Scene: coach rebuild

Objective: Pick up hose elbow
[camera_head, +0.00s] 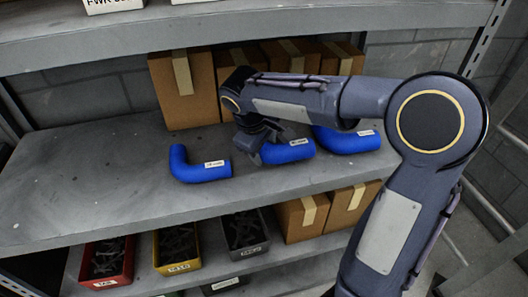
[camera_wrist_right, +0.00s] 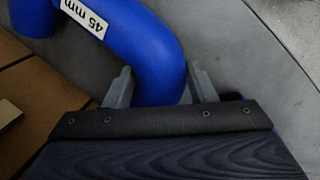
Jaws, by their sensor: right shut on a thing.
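Three blue hose elbows with white labels are on the middle shelf board. My right gripper (camera_head: 258,150) comes down on the middle hose elbow (camera_head: 288,152). In the right wrist view this elbow (camera_wrist_right: 145,45) carries a "45 mm" label, and its bent end is between the two fingers of my right gripper (camera_wrist_right: 160,88), which is shut on it. Part of it is hidden behind the gripper in the head view. Another hose elbow (camera_head: 197,168) lies to the left, and a third hose elbow (camera_head: 350,140) lies to the right, close by. My left gripper is not in view.
Cardboard boxes (camera_head: 183,88) stand at the back of the grey shelf (camera_head: 90,185). The upper shelf board (camera_head: 230,25) hangs above my arm. Below are red (camera_head: 108,262), yellow (camera_head: 178,250) and dark bins (camera_head: 245,234) and more boxes. The shelf's left part is bare.

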